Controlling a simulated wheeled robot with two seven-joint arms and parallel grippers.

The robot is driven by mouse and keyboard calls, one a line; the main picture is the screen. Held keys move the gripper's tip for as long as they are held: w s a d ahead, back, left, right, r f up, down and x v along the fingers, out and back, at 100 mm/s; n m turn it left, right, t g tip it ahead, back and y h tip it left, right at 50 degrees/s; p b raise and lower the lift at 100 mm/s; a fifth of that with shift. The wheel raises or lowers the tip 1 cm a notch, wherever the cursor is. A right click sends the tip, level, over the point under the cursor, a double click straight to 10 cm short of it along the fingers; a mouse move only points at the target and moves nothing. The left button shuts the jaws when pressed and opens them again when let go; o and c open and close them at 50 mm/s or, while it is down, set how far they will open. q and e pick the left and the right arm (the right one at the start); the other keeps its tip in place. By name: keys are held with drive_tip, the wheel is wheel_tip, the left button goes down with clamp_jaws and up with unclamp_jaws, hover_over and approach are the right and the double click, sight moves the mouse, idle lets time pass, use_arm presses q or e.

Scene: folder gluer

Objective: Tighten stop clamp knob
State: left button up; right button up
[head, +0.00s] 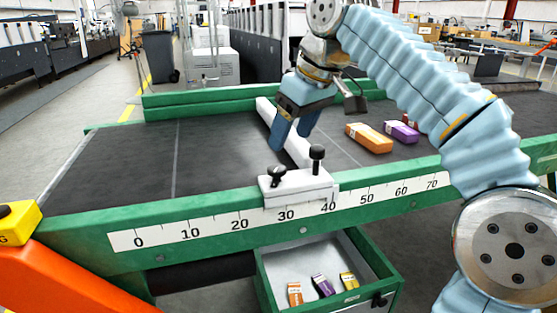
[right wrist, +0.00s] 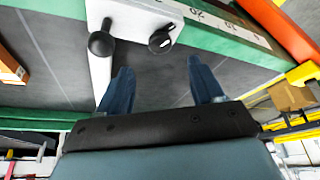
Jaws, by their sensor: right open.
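The white stop clamp (head: 300,187) sits on the green front rail, at about 30 to 40 on the scale. It carries a black knob with a white mark (head: 277,175) on its left and a round-topped black knob (head: 317,154) on its right. A white stop bar (head: 297,147) runs back from it across the dark belt. My right gripper (head: 291,143) is open and empty above the belt, behind the clamp, its blue fingers pointing down. In the right wrist view, the marked knob (right wrist: 161,40) lies ahead between the fingertips (right wrist: 160,72), apart from them. My left gripper is not in view.
An orange box (head: 369,138) and a purple box (head: 401,131) lie on the belt to the right. An open green-edged drawer (head: 380,262) below the rail holds several small boxes. The belt left of the bar is clear.

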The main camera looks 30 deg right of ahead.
sight(278, 168)
drive_tip(key=x, duration=0.8)
drive_tip(key=shift+f, duration=0.15)
drive_tip(key=c, duration=1.1)
drive_tip(key=shift+o, duration=0.2)
